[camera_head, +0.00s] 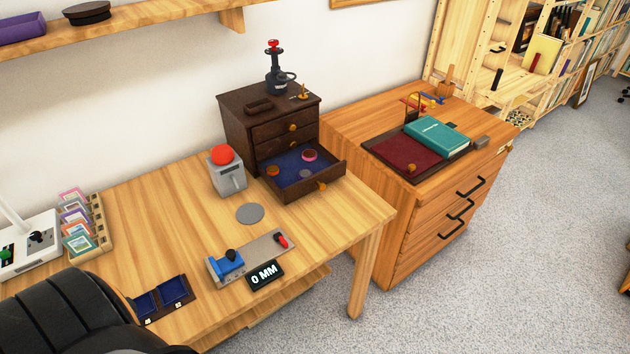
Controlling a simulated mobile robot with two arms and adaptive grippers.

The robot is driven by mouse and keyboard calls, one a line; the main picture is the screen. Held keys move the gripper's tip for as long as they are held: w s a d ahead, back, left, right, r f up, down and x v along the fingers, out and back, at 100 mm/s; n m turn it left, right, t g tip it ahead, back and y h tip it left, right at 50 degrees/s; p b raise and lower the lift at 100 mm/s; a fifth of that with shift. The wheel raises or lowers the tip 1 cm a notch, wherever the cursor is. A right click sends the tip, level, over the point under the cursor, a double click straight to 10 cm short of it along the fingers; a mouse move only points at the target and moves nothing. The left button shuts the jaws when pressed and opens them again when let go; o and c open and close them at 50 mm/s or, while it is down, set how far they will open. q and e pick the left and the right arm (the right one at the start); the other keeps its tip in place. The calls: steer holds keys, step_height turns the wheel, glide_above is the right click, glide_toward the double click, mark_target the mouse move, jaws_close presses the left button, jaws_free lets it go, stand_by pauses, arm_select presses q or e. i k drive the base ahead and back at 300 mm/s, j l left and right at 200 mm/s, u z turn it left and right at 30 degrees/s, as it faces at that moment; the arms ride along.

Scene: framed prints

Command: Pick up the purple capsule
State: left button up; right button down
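A small round piece with a pink-purple rim (310,155), the likeliest purple capsule, lies in the open drawer (333,172) of a dark wooden cabinet, toward the drawer's back right. The drawer has a blue lining. A similar piece with an orange rim (272,170) lies at the drawer's left, and a grey disc (306,174) lies near its front. Neither of my grippers is in view.
The cabinet (237,117) stands on a wooden desk (150,221). A grey box with a red button (222,154) stands left of the drawer. A gauge with a "0 MM" display (265,275) lies in front. A black padded form (70,315) fills the lower left corner.

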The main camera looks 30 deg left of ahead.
mark_target(303, 172)
steer(key=i+l+u, duration=0.1)
steer(key=i, duration=0.3)
steer(key=i+l, duration=0.15)
steer(key=i, duration=0.25)
steer(key=i+l+u, duration=0.15)
steer(key=i, duration=0.25)
